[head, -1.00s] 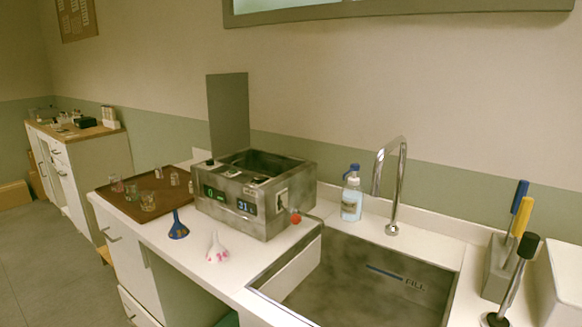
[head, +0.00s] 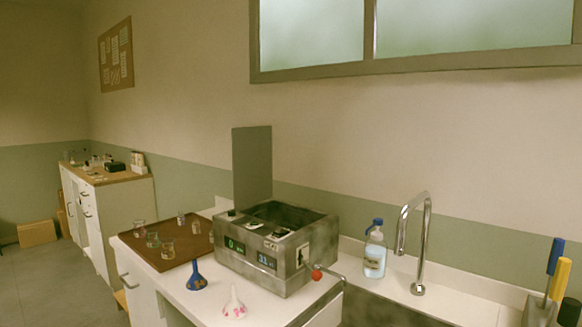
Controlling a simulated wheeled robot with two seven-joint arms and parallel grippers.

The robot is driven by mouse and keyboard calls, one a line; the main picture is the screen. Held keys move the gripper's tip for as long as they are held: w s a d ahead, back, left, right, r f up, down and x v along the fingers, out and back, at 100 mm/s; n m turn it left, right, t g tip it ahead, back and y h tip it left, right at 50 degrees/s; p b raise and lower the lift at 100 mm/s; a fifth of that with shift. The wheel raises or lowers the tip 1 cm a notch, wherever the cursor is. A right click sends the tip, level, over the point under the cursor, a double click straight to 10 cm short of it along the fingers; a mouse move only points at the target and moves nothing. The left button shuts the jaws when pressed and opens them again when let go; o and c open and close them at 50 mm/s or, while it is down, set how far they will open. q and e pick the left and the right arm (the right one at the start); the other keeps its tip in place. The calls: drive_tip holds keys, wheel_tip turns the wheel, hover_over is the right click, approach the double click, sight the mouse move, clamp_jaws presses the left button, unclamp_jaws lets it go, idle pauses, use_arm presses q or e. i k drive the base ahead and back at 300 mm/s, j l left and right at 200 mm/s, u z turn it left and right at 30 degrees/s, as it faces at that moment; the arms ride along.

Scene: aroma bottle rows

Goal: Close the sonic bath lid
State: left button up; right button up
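The sonic bath (head: 290,262) is a grey metal box on the white counter, with two lit displays on its front and an open basin on top. Its lid (head: 252,168) looks to be the flat grey panel standing upright at the back left of the box, so the bath is open. A lever with a red knob (head: 316,274) sticks out at the right front of the box. Neither of my grippers shows in the head view.
A brown tray (head: 150,251) with several small glasses is left of the bath. A blue funnel (head: 196,276) and a white-pink funnel (head: 234,304) stand in front. A bottle (head: 375,250), a tap (head: 426,240) and a sink are to the right. Brushes (head: 556,275) stand far right.

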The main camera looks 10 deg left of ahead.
sight(252, 147)
drive_tip(key=i+j+z, duration=0.15)
drive_tip(key=j+z, duration=0.85)
drive_tip(key=j, duration=0.7)
drive_tip(key=j+z, duration=0.15)
drive_tip(key=j, duration=0.65)
drive_tip(key=j+z, duration=0.1)
drive_tip(key=j, duration=0.7)
drive_tip(key=k+j+z, duration=0.1)
drive_tip(key=j, duration=0.7)
drive_tip(key=k+j, duration=0.1)
drive_tip(key=j, duration=0.65)
drive_tip(key=k+j, duration=0.1)
drive_tip(key=j, duration=0.65)
